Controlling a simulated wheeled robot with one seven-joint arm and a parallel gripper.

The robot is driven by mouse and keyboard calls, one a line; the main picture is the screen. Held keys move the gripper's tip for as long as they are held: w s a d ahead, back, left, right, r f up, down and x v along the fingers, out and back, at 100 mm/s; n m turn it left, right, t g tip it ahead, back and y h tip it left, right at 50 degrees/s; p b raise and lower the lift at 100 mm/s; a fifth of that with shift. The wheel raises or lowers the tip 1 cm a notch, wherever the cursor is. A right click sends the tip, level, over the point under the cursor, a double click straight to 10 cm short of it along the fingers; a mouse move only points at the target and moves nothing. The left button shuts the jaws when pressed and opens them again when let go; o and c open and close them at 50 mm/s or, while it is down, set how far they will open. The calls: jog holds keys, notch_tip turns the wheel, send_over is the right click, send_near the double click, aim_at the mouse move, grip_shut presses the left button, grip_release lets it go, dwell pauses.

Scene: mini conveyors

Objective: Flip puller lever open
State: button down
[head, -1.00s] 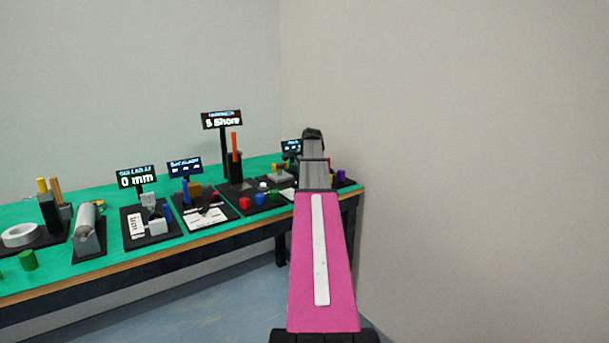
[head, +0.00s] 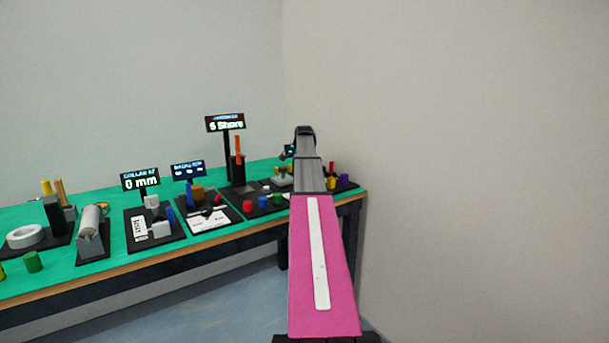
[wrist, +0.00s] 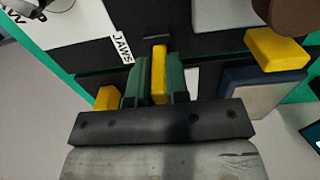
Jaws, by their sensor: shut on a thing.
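In the wrist view my gripper (wrist: 158,80) has its green fingers shut on a narrow yellow bar (wrist: 160,54). The bar stands out beyond the fingertips, over a black base with a label reading "JAWS" (wrist: 122,48). The bar may be the puller lever; its lower part is hidden between the fingers, and I cannot tell how far it is turned. In the head view my arm reaches over the right end of the green bench, and its links hide the fingers and the bar.
In the wrist view a yellow block (wrist: 276,49) lies to the right and another yellow piece (wrist: 107,98) to the left. In the head view the green bench (head: 85,262) carries several black stations and small signs. A plain wall (head: 470,150) stands close on the right.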

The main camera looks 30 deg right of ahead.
jog(key=c, duration=1.4)
grip_release()
notch_tip(320, 180, up, 10)
jog(key=shift+w+f, duration=0.1)
jog(key=shift+w, duration=0.05)
jog(key=shift+r, duration=0.5)
